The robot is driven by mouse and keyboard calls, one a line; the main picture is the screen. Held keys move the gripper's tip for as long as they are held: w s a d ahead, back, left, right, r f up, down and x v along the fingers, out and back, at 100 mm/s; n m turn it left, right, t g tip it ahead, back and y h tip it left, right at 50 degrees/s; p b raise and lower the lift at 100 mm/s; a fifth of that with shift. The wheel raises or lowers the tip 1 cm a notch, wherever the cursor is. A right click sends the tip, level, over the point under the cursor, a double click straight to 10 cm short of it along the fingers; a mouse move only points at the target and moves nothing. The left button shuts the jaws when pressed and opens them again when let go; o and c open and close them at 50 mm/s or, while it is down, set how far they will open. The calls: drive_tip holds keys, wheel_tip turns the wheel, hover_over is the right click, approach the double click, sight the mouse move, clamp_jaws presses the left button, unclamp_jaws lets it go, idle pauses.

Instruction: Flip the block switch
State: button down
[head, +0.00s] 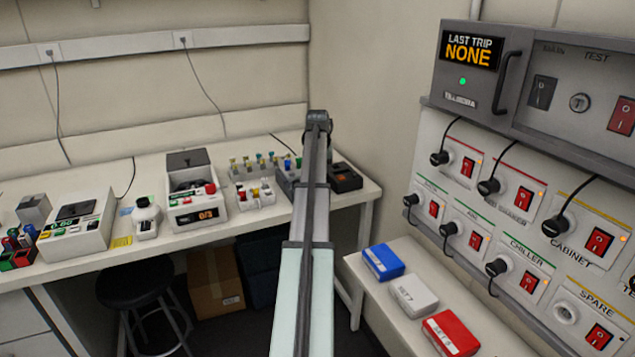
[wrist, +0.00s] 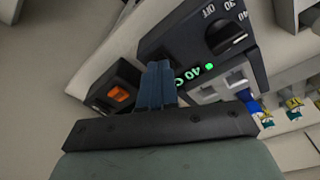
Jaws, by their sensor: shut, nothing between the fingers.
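The orange rocker switch (wrist: 120,93) sits in a dark housing in the wrist view, left of my fingers. Its tilt is too small to read. Beside it is the dark block unit (wrist: 180,40) with a dial (wrist: 226,36) and a lit green 40 display (wrist: 190,76). My gripper (wrist: 158,68) has its blue fingers shut and empty. They are in front of the unit, to the right of the switch in the picture; I cannot tell whether they touch anything. In the head view my arm hides the gripper, and part of a dark unit (head: 345,178) shows to its right.
Racks of coloured tubes (head: 252,165) and a white instrument (head: 197,196) stand on the bench left of my arm. A wall panel with red switches (head: 525,197) is at right, above a low shelf with blue, white and red boxes (head: 450,334).

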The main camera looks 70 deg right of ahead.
drive_tip(key=shift+f, duration=0.3)
drive_tip(key=shift+r, duration=0.15)
idle(0.3)
drive_tip(key=shift+r, duration=3.35)
